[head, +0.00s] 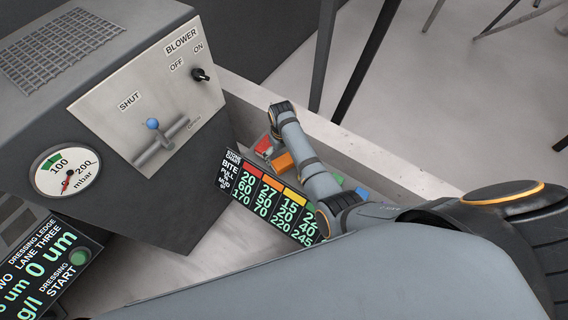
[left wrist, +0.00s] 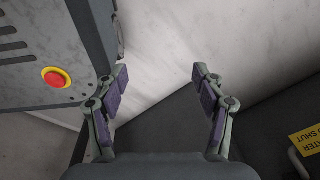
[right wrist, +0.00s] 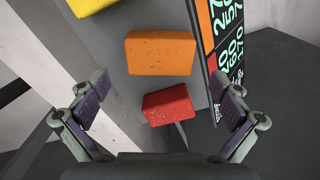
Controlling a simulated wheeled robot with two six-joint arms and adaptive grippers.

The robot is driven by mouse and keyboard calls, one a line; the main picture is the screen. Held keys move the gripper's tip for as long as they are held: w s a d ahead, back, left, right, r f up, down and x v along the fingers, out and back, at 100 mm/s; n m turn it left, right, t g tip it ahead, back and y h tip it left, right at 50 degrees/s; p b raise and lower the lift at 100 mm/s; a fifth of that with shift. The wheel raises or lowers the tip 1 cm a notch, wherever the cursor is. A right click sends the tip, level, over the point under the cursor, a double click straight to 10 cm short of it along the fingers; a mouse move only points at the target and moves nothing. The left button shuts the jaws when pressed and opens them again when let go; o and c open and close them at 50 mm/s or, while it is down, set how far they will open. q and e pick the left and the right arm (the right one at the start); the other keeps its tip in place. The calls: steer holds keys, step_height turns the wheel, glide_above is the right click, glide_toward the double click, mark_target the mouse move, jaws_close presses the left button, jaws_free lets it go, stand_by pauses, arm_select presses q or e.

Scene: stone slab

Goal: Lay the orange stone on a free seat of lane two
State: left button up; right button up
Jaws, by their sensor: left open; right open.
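The orange stone (head: 282,162) is a rough block on a pale grey ledge behind the number board. In the right wrist view the orange stone (right wrist: 160,53) lies between the yellow stone (right wrist: 88,4) and the red stone (right wrist: 168,105). My right gripper (right wrist: 164,88) is open and empty, its fingers spread either side of the red stone's position in the picture, with the orange stone farther up. In the head view my right gripper (head: 275,138) is small and partly hidden by its arm. My left gripper (left wrist: 160,75) is open and empty. I cannot identify lane two's seats.
A number board (head: 272,197) stands close to the stones; it rises at the right in the right wrist view (right wrist: 226,55). A grey machine (head: 130,120) with a gauge and lever fills the left. Green (head: 337,177) and blue (head: 361,193) stones show beyond my arm. A pale wall (head: 350,150) runs behind.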

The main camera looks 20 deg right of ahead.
mark_target(283, 159)
step_height(283, 159, down, 4)
steer(key=shift+f+b, duration=0.1)
steer(key=shift+b, duration=0.5)
steer(key=shift+w+f, duration=0.1)
steer(key=shift+f, duration=0.4)
arm_select(q)
steer(key=shift+d+f, duration=0.65)
steer(key=shift+f, duration=0.1)
arm_select(e)
steer(key=shift+r, duration=0.1)
steer(key=shift+c, duration=1.2)
arm_select(q)
steer(key=shift+a, duration=0.25)
arm_select(e)
steer(key=c, duration=1)
steer(key=shift+c, duration=0.2)
